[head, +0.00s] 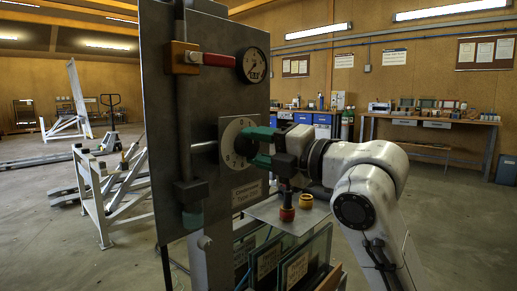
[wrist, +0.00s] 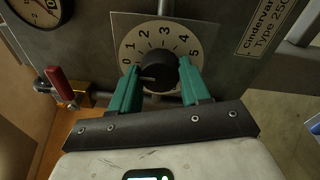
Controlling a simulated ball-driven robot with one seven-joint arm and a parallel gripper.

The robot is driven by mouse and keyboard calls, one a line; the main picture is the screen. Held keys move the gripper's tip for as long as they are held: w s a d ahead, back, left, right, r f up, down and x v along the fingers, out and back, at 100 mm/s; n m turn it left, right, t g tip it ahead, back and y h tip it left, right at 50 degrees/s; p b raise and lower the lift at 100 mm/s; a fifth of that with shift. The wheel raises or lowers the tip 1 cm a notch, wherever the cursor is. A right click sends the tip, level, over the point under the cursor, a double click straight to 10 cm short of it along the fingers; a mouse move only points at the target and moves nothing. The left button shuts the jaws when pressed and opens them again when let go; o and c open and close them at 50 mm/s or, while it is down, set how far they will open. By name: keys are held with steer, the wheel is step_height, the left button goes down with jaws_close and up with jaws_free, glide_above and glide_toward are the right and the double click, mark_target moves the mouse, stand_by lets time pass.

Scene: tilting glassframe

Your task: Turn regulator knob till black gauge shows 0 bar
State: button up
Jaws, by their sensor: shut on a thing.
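In the head view my gripper (head: 248,147) reaches the dial (head: 230,135) from the right and hides most of the knob. The black gauge (head: 252,65) is above, at the panel's top right. It is cut off in the wrist view (wrist: 48,12), and I cannot read its value surely.
A red-handled valve (head: 218,60) is left of the gauge on the grey panel (head: 160,110). Below my gripper are a red knob (head: 287,214) and a yellow ring (head: 306,201) on a small shelf. Glass panes (head: 305,260) stand beneath. A white frame (head: 105,195) stands at the left.

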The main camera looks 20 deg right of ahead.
steer(key=shift+f, duration=0.15)
steer(key=o, duration=1.1)
steer(key=shift+c, duration=0.2)
steer(key=shift+s+d, duration=0.3)
steer(key=shift+s, duration=0.15)
steer(key=p+v, duration=0.1)
steer(key=v, duration=0.8)
steer(key=shift+s, duration=0.35)
steer(key=shift+d, duration=0.15)
